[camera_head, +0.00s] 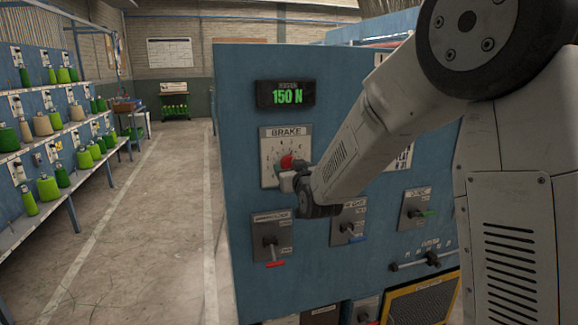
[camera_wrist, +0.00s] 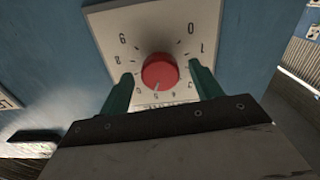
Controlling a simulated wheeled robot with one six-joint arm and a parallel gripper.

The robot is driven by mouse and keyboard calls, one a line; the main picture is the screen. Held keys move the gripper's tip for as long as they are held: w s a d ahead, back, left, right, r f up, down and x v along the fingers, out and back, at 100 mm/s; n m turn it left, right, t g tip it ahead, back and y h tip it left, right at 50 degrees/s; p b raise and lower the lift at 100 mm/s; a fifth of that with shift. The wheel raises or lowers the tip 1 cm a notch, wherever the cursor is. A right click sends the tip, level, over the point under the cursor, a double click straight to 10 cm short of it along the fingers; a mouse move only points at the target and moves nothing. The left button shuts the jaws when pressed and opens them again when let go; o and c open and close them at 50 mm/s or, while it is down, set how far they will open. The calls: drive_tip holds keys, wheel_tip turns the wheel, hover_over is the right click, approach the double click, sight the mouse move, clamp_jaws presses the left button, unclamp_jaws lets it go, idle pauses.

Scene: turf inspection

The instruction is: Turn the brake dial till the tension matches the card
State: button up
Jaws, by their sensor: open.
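The red brake dial (camera_wrist: 160,72) sits on a white numbered plate (camera_wrist: 150,25) in the wrist view. Its white mark points toward the bottom of that picture, near small digits that are hard to read. My gripper (camera_wrist: 160,69) is open, with one green finger on each side of the dial and gaps between. In the head view, the dial (camera_head: 287,162) shows on the plate marked BRAKE (camera_head: 270,148), partly covered by my gripper (camera_head: 291,176). The display (camera_head: 286,95) above reads 150 N in green. A white card (camera_head: 403,158) is mostly behind my arm; its text is unreadable.
A slider (camera_head: 425,261) is lower right. Racks of green and tan yarn cones (camera_head: 45,125) stand left of an open aisle.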

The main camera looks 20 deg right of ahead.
drive_tip(key=shift+w, duration=1.25)
drive_tip(key=c, duration=1)
drive_tip(key=shift+o, duration=0.2)
drive_tip(key=shift+m, duration=0.3)
drive_tip(key=m, duration=1.2)
drive_tip(key=shift+m, duration=0.4)
